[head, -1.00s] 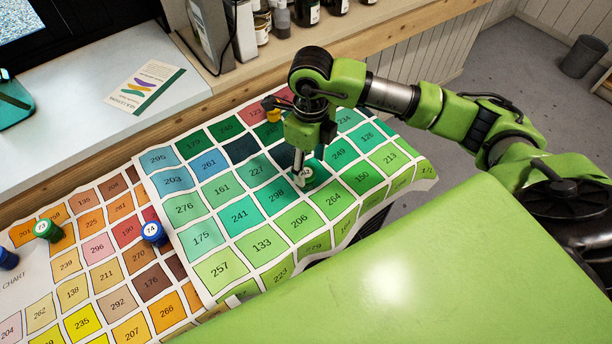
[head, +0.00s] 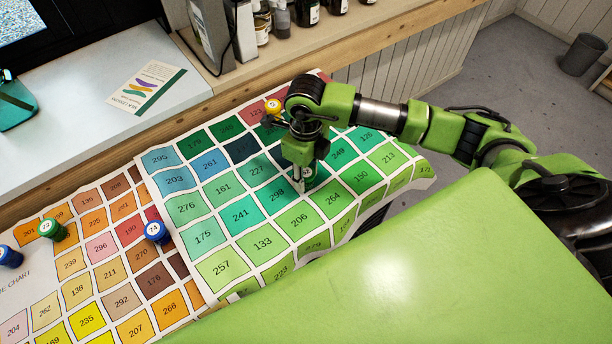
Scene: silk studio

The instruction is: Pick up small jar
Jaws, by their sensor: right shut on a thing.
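My right gripper (head: 303,184) points down over the green part of the colour chart (head: 264,246), near the square marked 298. It is shut on a small dark jar (head: 310,173) with a pale round label on top, mostly hidden by the fingers. I cannot tell whether the jar touches the chart. Other small jars stand on the chart: a yellow-topped one (head: 273,106) behind the gripper, a blue-topped 74 (head: 156,232), a green-topped 23 (head: 50,229) and another blue one (head: 10,257) at the left edge. My left gripper is not in view.
A wooden-edged counter (head: 130,75) runs behind the chart, with a leaflet (head: 147,88) on it. Bottles (head: 307,12) stand on the shelf at the back. A bin (head: 583,55) stands on the floor at the right. The chart's front left is largely clear.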

